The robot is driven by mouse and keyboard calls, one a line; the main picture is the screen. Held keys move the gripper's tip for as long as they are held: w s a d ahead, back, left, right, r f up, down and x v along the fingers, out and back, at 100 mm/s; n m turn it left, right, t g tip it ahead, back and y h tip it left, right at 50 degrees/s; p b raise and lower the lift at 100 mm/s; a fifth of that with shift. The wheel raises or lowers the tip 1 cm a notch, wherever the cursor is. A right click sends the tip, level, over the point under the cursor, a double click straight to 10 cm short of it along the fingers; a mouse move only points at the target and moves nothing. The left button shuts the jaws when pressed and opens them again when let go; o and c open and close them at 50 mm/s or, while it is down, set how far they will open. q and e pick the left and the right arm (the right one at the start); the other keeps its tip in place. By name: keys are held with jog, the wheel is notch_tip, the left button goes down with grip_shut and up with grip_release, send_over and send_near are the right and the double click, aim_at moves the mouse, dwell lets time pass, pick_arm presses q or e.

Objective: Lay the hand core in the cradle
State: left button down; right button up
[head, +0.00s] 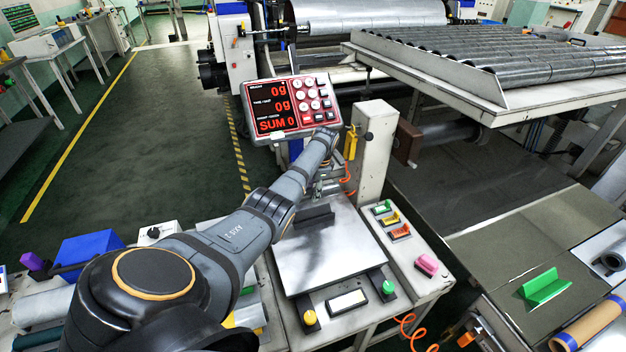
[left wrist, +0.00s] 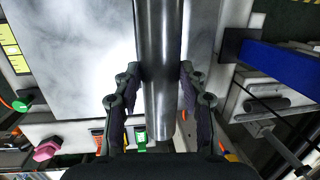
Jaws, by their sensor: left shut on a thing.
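My left gripper (left wrist: 155,90) is shut on a smooth dark grey metal cylinder, taken to be the hand core (left wrist: 160,70). In the left wrist view the core runs from the top edge down between the fingers, above a pale plate. In the head view the left gripper (head: 319,186) is at the far end of this plate, below the display, partly hidden by my forearm. A green V-shaped cradle (head: 545,288) stands empty on the grey bench at the right. The core is well away from it. My right gripper does not show.
The pale scale plate (head: 325,255) has a dark piece (head: 314,216) on its far part; its shape is unclear. A grey post (head: 375,150) and the red display (head: 290,107) stand close to my wrist. A brown tube (head: 592,325) lies near the cradle.

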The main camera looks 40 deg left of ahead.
pick_arm(q)
notch_tip(320, 180, down, 5)
jog(key=b, duration=0.4)
notch_tip(320, 180, down, 3)
jog(key=shift+r+b, duration=0.2)
jog(key=shift+b, duration=1.05)
jog(key=shift+f, duration=0.45)
jog(key=c, duration=0.7)
grip_release()
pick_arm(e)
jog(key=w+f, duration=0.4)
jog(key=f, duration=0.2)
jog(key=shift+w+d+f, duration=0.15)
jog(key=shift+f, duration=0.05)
pick_arm(q)
jog(key=r, duration=0.4)
jog(key=d+r, duration=0.1)
jog(key=r, duration=0.3)
jog(key=d+r, duration=0.1)
jog(key=r, duration=0.2)
jog(key=shift+w+d+r, duration=0.1)
jog(key=shift+w+r, duration=0.15)
jog(key=shift+r, duration=0.15)
